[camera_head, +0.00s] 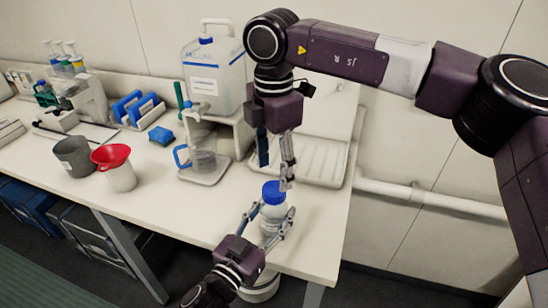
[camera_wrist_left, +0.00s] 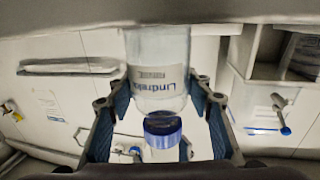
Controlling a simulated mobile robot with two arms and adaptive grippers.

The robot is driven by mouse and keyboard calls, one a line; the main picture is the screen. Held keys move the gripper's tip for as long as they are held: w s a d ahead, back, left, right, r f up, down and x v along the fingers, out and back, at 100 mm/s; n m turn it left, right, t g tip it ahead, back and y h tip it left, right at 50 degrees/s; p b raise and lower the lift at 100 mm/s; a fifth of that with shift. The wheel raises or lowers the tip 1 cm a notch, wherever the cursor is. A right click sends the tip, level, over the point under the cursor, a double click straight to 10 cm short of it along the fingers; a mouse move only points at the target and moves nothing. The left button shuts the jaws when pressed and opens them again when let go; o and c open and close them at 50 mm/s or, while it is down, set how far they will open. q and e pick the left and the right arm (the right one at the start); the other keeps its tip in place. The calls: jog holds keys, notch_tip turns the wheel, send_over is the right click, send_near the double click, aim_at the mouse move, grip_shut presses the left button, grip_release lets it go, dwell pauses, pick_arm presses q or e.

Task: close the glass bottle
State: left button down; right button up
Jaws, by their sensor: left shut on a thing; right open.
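The glass bottle (camera_head: 271,222) is clear with a white label and stands upright near the table's front right edge. Its blue cap (camera_head: 273,191) sits at the top of the neck; I cannot tell how tight it is. My left gripper (camera_head: 268,226) is shut on the bottle's body, one finger on each side. In the left wrist view the bottle (camera_wrist_left: 158,75) appears upside down, with the cap (camera_wrist_left: 162,129) between the fingers' lines. My right gripper (camera_head: 276,165) is open, pointing down just above the cap, one fingertip close to the cap's right side.
A white drying tray (camera_head: 312,158) lies behind the bottle. The tabletop left of the bottle is clear.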

jog(key=n, duration=0.5)
jog(key=shift+r+n, duration=0.1)
jog(key=shift+n, duration=0.3)
jog(key=n, duration=0.5)
jog(key=shift+r, duration=0.15)
jog(key=n, duration=0.5)
jog(key=shift+a+r+n, duration=0.1)
jog(key=shift+r+n, duration=0.05)
jog(key=shift+n, duration=0.25)
jog(key=n, duration=0.5)
jog(key=shift+r, duration=0.15)
jog(key=n, duration=0.5)
jog(key=shift+r+n, duration=0.1)
jog(key=shift+n, duration=0.3)
jog(key=n, duration=0.5)
jog(key=shift+r, duration=0.2)
jog(key=n, duration=0.5)
jog(key=shift+r+n, duration=0.1)
jog(key=shift+n, duration=0.2)
jog(key=n, duration=0.5)
jog(key=shift+r+n, duration=0.15)
jog(key=shift+n, duration=0.25)
